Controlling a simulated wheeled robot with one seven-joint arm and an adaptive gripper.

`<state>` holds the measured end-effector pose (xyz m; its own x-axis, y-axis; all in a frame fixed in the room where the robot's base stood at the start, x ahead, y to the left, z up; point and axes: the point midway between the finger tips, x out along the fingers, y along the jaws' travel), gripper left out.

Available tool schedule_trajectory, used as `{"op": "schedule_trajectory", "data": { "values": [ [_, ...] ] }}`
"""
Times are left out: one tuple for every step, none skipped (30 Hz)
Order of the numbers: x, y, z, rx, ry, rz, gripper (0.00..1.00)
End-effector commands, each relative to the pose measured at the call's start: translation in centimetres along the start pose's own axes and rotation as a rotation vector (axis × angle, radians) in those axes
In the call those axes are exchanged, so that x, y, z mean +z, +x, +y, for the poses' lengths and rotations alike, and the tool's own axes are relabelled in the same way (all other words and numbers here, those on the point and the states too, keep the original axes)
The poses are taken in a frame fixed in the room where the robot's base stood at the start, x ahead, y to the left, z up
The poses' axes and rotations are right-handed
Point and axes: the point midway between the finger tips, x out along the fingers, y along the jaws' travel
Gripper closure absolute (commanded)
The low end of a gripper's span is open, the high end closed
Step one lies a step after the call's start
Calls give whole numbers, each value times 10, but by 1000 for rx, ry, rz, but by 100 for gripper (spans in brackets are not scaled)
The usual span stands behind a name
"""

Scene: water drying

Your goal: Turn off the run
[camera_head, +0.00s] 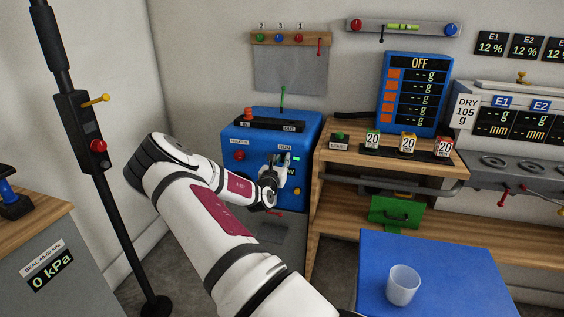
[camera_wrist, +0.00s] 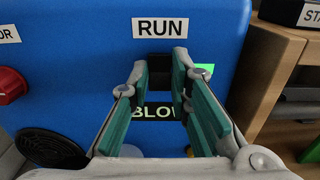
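The blue machine (camera_head: 313,125) stands against the wall, with a RUN label (camera_head: 284,147) on its front. In the wrist view the RUN label (camera_wrist: 160,28) is above a black switch (camera_wrist: 159,72). A green light (camera_wrist: 206,69) glows beside the switch, partly behind a finger. It also shows in the head view (camera_head: 296,158). My gripper (camera_wrist: 161,70) points at the machine front, its two green-padded fingers apart, with the switch between the tips in the picture. I cannot tell whether they touch it. A green display reading BLOW (camera_wrist: 152,112) is below, partly covered.
A red knob (camera_wrist: 11,85) sits left on the machine front. A wooden shelf (camera_head: 330,160) with a START button (camera_head: 339,137) adjoins on the right. A blue table (camera_head: 440,270) with a clear cup (camera_head: 403,285) stands nearer. A black pole (camera_head: 115,210) rises at left.

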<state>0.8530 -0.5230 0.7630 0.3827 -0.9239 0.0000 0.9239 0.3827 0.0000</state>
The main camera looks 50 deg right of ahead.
Motion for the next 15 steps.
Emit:
{"op": "schedule_trajectory", "data": {
  "values": [
    [0, 0, 0, 0, 0, 0, 100],
    [0, 0, 0, -1, 0, -1, 100],
    [-1, 0, 0, -1, 0, -3, 100],
    [-2, 0, 0, -1, -1, -6, 100],
    [-3, 0, 0, -1, -2, -11, 100],
    [-4, 0, 0, -1, -3, -19, 100],
    [-5, 0, 0, -1, -3, -27, 100],
    [-6, 0, 0, -2, -3, -36, 100],
    [-6, 0, 0, -2, -3, -49, 100],
    [-7, 0, 0, -2, -2, -58, 100],
    [-7, 0, 0, -2, -2, -68, 100],
    [-7, 0, 0, -2, -3, -80, 100],
    [-7, 0, 0, -2, -3, -87, 100],
    [-8, 0, 0, -2, -3, -94, 100],
    [-7, 0, 0, -2, -3, -102, 100]
  ]
}}
